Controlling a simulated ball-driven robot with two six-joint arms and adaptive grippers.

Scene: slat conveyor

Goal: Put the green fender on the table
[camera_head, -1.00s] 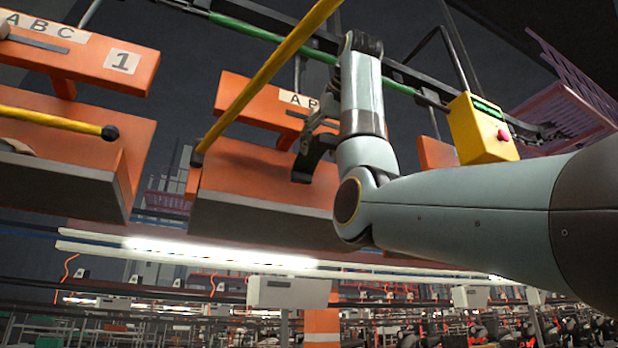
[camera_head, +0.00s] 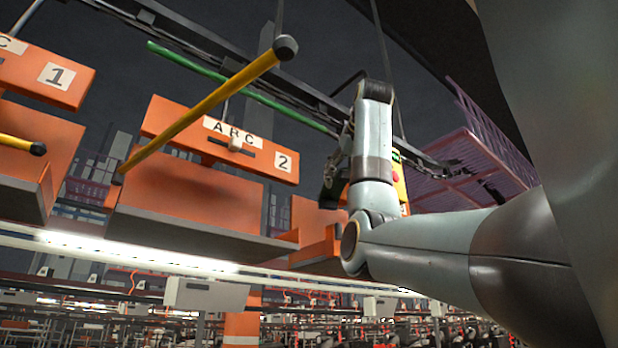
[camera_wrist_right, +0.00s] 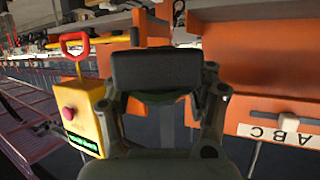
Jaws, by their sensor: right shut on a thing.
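My right gripper (camera_head: 333,172) is up beside the right end of the orange carrier marked 2 (camera_head: 190,197), partly hidden by my own wrist. The right wrist view shows its two fingers (camera_wrist_right: 158,88) on either side of a dark block (camera_wrist_right: 157,68) with a dull green lower edge. The fingers are shut on this block; I cannot tell for sure whether it is the green fender. No other green fender shows clearly. I cannot make out the table. My left gripper is not in view.
Orange carriers hang along a dark rail, with yellow bars (camera_head: 205,108) and a long green rod (camera_head: 238,85) near them. A yellow control box (camera_head: 399,182) is close behind my right wrist. A purple mesh rack (camera_head: 470,165) stands right.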

